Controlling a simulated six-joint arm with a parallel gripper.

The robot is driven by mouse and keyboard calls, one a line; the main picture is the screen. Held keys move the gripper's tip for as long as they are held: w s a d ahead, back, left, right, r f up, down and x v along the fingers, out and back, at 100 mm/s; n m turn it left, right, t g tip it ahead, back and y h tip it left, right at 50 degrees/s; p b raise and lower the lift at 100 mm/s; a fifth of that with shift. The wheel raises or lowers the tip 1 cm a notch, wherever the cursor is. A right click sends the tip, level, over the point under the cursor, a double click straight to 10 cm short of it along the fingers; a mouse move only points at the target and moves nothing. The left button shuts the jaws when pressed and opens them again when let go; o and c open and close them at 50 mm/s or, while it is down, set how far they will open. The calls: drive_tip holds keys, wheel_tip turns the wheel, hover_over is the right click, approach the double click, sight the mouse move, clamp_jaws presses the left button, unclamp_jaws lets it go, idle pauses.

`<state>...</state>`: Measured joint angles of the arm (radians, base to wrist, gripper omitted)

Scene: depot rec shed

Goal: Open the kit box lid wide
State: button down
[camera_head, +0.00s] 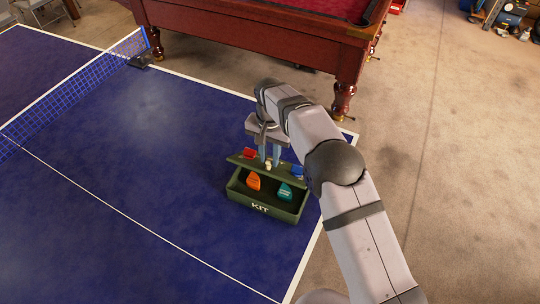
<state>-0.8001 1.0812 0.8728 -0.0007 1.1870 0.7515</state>
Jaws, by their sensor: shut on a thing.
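The green kit box (262,207), marked KIT on its front, stands on the blue table near its right edge. Its green lid (242,160) is raised partway at the back, so the inside shows. An orange piece (253,181) and a teal piece (284,192) show inside the box. My gripper (269,162) points down at the middle of the lid and is shut on its small pale knob (268,165). The exact grip is too small to see clearly.
A red piece (248,154) and a blue piece (297,171) show at the lid. The blue table (130,190) is clear left of the box, up to the net (70,95). A wooden pool table (250,35) stands behind. My arm crosses the right side.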

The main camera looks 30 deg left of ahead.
drive_tip(key=shift+a+r, duration=0.15)
drive_tip(key=shift+r, duration=0.05)
drive_tip(key=c, duration=1.5)
unclamp_jaws()
drive_tip(key=shift+s, duration=0.1)
drive_tip(key=shift+f, duration=0.1)
drive_tip(key=shift+r+b, duration=1.3)
drive_tip(key=shift+r, duration=2.4)
drive_tip(key=shift+c, duration=0.3)
